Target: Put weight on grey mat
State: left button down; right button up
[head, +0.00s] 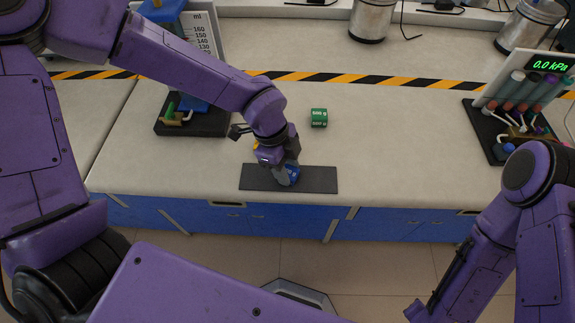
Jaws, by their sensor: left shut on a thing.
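The grey mat (318,180) is a dark flat rectangle near the front edge of the bench. My left gripper (287,176) points down over the middle of the mat. It is shut on a blue weight (292,174), which is partly hidden by the fingers. The blue weight is at or just above the mat; I cannot tell whether it touches. A green weight (319,117) with white markings lies on the bench behind the mat, apart from it. My right arm hangs at the lower right, and its gripper is out of view.
A dark stand with blue and green parts (194,125) is at the left. A device with a 0.0 kPa display (548,65) and coloured tubes stands at the right. Metal cylinders (372,20) are at the back, behind a yellow-black stripe (345,78). The bench right of the mat is clear.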

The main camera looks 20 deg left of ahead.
pick_arm(q)
jog(key=shift+r, duration=0.1)
jog(key=shift+s+f, duration=0.1)
jog(key=shift+f, duration=0.1)
jog(key=c, duration=0.6)
grip_release()
jog(key=v, duration=1.2)
jog(key=shift+r, duration=0.25)
